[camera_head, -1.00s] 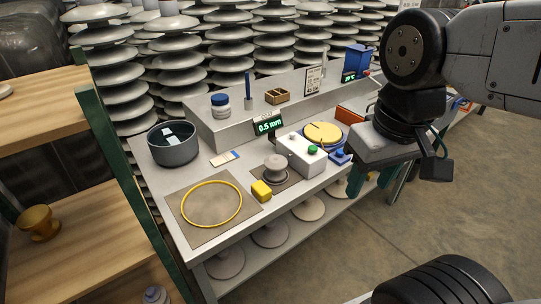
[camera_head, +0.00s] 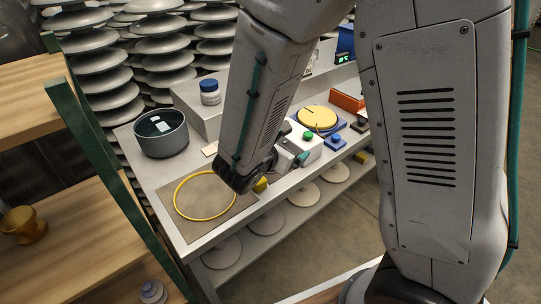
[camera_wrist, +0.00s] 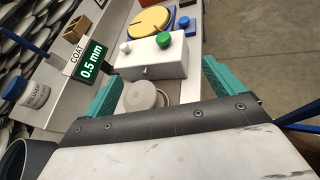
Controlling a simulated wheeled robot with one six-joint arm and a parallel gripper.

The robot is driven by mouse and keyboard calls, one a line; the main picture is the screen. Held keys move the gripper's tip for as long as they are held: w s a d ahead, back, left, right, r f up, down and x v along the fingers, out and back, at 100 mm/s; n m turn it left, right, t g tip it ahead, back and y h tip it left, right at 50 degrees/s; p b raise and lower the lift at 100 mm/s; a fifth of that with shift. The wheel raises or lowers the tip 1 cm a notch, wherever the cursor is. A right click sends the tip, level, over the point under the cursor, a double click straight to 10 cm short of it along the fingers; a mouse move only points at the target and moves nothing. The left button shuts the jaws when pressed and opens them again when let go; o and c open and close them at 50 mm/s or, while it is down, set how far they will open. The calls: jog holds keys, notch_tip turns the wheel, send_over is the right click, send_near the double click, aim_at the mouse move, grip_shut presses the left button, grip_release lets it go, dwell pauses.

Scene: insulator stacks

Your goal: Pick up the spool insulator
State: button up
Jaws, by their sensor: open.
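The spool insulator (camera_wrist: 140,97) is a small grey spool. In the wrist view it stands in front of a white box (camera_wrist: 152,57), its lower part cut off by my gripper's body. My gripper (camera_wrist: 162,72) is open, with one teal finger on each side of the spool in that view. The spool appears closer to the left finger, and I cannot tell whether they touch. In the head view my arm hides the spool and most of the gripper.
A yellow ring lies on a brown mat (camera_head: 232,219) at the bench's front left. A yellow block (camera_head: 261,185) sits beside my wrist. A dark pot (camera_head: 160,136) stands at the back left. The display (camera_wrist: 92,60) reads 0.5 mm. A green-posted wooden shelf (camera_head: 75,180) stands left.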

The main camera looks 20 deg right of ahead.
jog(key=a+f+n, duration=0.1)
jog(key=w+a+f+n+t+y, duration=0.1)
jog(key=a+f+n, duration=0.1)
jog(key=a+f+n+t+y, duration=0.1)
jog(key=a+f, duration=0.1)
jog(key=shift+w+n, duration=0.4)
jog(key=shift+w+f, duration=0.25)
jog(key=x, duration=0.7)
jog(key=shift+w+a, duration=0.2)
jog(key=shift+w, duration=0.1)
jog(key=shift+t, duration=0.3)
jog(key=c, duration=1.3)
jog(key=shift+c, duration=0.7)
jog(key=shift+r, duration=0.15)
